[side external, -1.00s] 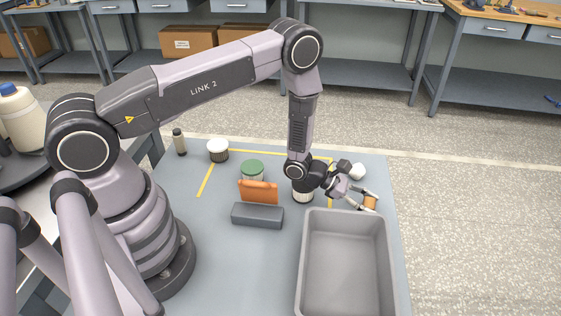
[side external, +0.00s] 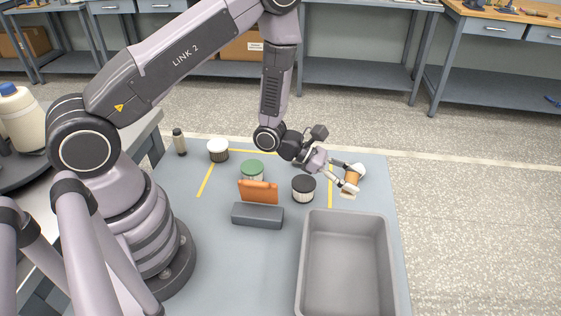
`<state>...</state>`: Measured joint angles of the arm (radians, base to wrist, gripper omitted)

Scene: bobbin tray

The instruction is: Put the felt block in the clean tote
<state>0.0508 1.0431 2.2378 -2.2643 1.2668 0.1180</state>
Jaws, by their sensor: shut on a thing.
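My gripper (side external: 349,181) is shut on a small orange-brown piece (side external: 352,178) with a pale lower end, perhaps a bobbin. It holds the piece beyond the far end of the grey tote (side external: 346,226), outside it. The tote is open and looks empty inside. A dark grey block (side external: 257,216) lies on the table left of the tote, apart from my gripper. It may be the felt block, but I cannot tell for sure.
An orange piece (side external: 258,192) stands behind the grey block. A black-lidded jar (side external: 303,188), a green-lidded jar (side external: 252,170), a white-topped jar (side external: 218,150) and a small bottle (side external: 179,142) stand on the table. A white thing (side external: 360,170) is beside my gripper.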

